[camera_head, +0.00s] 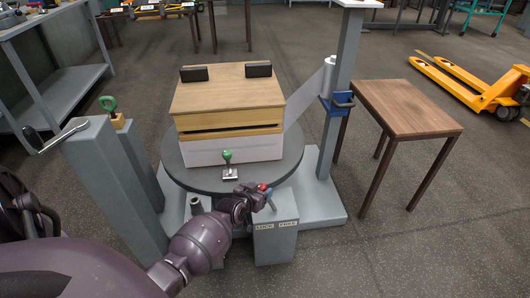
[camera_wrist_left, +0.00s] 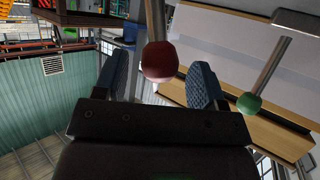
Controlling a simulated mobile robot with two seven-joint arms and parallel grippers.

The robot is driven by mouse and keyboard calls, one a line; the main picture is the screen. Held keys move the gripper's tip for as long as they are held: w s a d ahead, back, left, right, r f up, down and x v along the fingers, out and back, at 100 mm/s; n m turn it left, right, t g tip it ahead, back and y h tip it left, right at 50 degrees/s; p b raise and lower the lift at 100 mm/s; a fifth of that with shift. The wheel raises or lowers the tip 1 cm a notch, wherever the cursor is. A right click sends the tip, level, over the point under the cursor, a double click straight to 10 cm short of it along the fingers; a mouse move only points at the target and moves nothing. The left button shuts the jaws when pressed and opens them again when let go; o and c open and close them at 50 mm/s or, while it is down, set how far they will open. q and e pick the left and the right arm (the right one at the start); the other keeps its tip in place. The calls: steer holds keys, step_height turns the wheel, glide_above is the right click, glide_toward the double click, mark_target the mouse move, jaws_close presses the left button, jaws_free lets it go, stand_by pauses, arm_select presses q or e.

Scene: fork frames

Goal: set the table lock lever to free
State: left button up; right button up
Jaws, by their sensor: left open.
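The table lock lever has a red knob (camera_head: 263,187) and a metal rod. It stands on a grey post (camera_head: 275,245) in front of the round turntable and leans up to the left, toward the LOCK side. The post's labels read LOCK (camera_head: 264,227) and FREE (camera_head: 288,224). My left gripper (camera_head: 258,194) is at the knob. In the left wrist view the red knob (camera_wrist_left: 160,62) lies between the two open blue fingers (camera_wrist_left: 160,85), with gaps at both sides. My right gripper is not in view.
The dark turntable (camera_head: 290,170) carries a wooden-topped box (camera_head: 228,88). A green-knobbed lever (camera_head: 227,156) stands at its front edge, and it shows in the left wrist view (camera_wrist_left: 250,103). A grey pillar with a crank (camera_head: 60,135) is at left. A brown table (camera_head: 408,107) stands right.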

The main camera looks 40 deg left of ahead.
arm_select(q)
steer(key=shift+x, duration=1.05)
steer(key=shift+r, duration=0.1)
steer(key=shift+c, duration=0.3)
jaws_close()
